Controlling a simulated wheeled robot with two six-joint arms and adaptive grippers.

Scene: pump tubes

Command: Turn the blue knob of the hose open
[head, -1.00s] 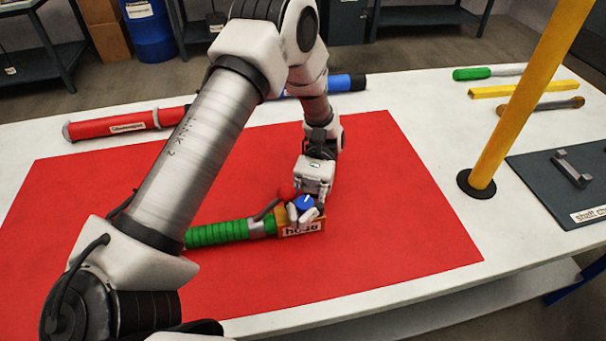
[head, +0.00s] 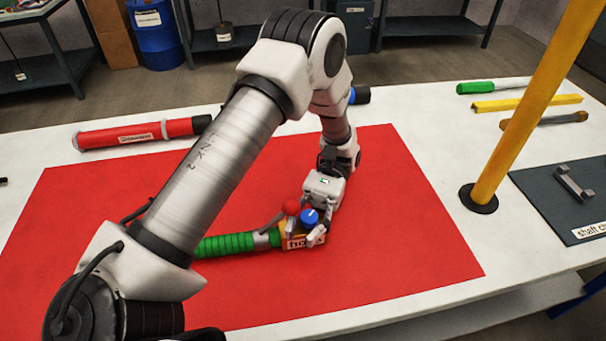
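The hose lies on the red mat (head: 400,230), with a green ribbed tube (head: 225,244) and an orange end block (head: 291,239) labelled "hose". The blue knob (head: 310,218) sits on top of this block and shows a pale mark on its face. A red knob (head: 291,207) is just behind and left of it. My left gripper (head: 323,225) reaches down from behind, its pale fingers at the right and front of the blue knob. I cannot tell whether they touch the knob or how far apart they are. My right gripper is out of view.
A red tube (head: 145,132) lies at the back left of the white table (head: 440,125). A yellow post (head: 520,125) stands at the right, near a dark plate (head: 555,200) with a handle. Tools lie at the back right. The mat's right part is clear.

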